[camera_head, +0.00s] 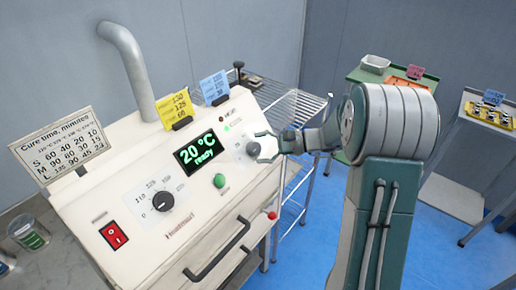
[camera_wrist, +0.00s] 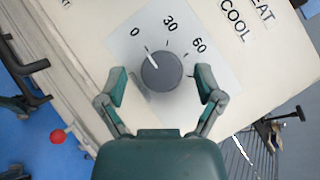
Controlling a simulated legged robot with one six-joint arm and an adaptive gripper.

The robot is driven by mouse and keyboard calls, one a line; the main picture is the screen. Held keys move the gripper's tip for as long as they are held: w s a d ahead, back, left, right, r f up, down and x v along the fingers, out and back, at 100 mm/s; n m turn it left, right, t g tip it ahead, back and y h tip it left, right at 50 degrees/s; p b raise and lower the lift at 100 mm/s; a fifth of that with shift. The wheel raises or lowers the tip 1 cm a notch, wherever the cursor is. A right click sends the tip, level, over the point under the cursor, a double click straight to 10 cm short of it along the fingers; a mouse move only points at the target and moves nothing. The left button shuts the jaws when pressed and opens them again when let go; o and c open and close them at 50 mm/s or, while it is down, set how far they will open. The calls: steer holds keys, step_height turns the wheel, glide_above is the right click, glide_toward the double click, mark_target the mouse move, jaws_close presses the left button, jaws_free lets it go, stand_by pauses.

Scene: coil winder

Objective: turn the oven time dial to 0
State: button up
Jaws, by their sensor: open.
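The oven time dial (camera_wrist: 161,71) is a round grey knob on a pale scale plate marked 0, 30 and 60. Its white pointer line aims up and left, towards the 0 mark; I cannot tell whether it sits exactly on it. In the head view the dial (camera_head: 253,149) is at the right of the cream oven panel (camera_head: 130,175). My gripper (camera_wrist: 162,82) is open, with one green finger on each side of the dial and visible gaps to it. In the head view my gripper (camera_head: 268,146) is right at the dial, partly overlapping its plate.
A temperature dial (camera_head: 163,201), a green button (camera_head: 219,181), a red switch (camera_head: 113,235) and a display reading 20 °C ready (camera_head: 200,152) share the panel. A dark door handle (camera_head: 218,250) juts out below. A wire rack (camera_head: 295,108) stands behind the oven's right side.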

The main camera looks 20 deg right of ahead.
steer(key=v, duration=1.1)
steer(key=shift+d, duration=0.25)
